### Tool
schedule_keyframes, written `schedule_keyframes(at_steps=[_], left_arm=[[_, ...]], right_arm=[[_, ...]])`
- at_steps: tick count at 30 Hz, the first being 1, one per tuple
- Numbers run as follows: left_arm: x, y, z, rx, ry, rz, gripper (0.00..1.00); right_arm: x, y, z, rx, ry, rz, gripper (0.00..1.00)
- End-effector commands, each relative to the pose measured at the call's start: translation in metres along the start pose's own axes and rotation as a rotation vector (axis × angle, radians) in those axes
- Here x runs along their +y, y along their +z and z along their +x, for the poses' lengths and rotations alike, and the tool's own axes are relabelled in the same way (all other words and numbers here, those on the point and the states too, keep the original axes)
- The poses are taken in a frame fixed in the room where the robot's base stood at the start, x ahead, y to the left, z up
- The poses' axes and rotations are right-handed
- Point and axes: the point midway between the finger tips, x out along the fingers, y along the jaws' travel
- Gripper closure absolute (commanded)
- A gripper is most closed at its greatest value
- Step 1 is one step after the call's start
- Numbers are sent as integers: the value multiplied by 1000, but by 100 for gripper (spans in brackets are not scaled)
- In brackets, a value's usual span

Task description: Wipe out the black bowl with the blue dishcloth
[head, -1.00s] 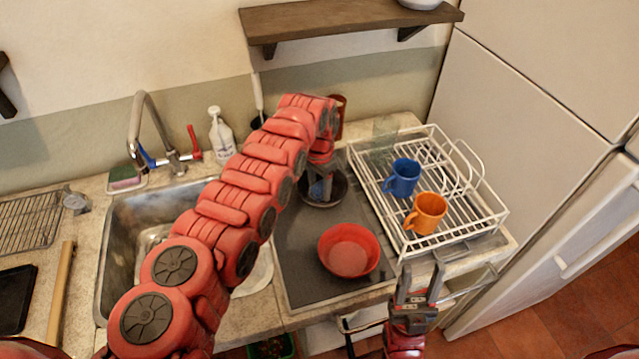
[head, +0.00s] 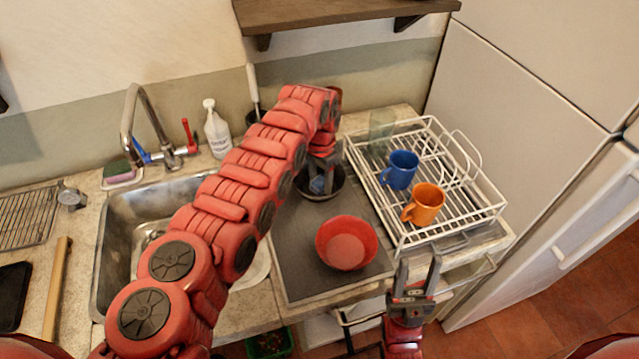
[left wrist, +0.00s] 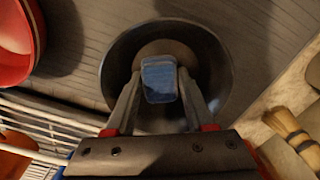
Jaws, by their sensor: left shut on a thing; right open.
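The black bowl (head: 337,187) stands on the dark drying mat, behind the red bowl, partly hidden by my left arm. In the left wrist view the black bowl (left wrist: 215,60) is seen from above. My left gripper (head: 322,182) points down into it. The left gripper (left wrist: 160,85) is shut on the folded blue dishcloth (left wrist: 159,79), which is inside the bowl's outline. The cloth (head: 318,185) also shows in the head view; whether it touches the bowl's inside I cannot tell. My right gripper (head: 418,274) is open and empty, in front of the counter's edge.
A red bowl (head: 346,243) sits on the mat (head: 300,277). To the right, a white dish rack (head: 459,222) holds a blue mug (head: 400,169) and an orange mug (head: 424,204). The sink (head: 125,227) is left, with a soap bottle (head: 216,130) behind. A brush (left wrist: 288,130) lies near the bowl.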

Motion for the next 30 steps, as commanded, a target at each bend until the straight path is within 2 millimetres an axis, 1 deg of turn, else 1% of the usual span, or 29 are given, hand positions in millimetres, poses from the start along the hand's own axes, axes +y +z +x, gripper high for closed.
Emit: schedule_keyframes(at_steps=[1, 6, 14, 30], left_arm=[[0, -1, 3, 1, -1, 1, 91], [0, -3, 2, 3, -2, 1, 91], [0, -4, 0, 1, -1, 1, 91], [-2, -6, 4, -2, 0, -1, 91]], right_arm=[[0, 1, -6, 0, 0, 0, 50], [-1, 2, -15, 0, 0, 0, 50], [-1, 3, -19, 0, 0, 0, 50], [-2, 8, -49, 0, 0, 0, 50]])
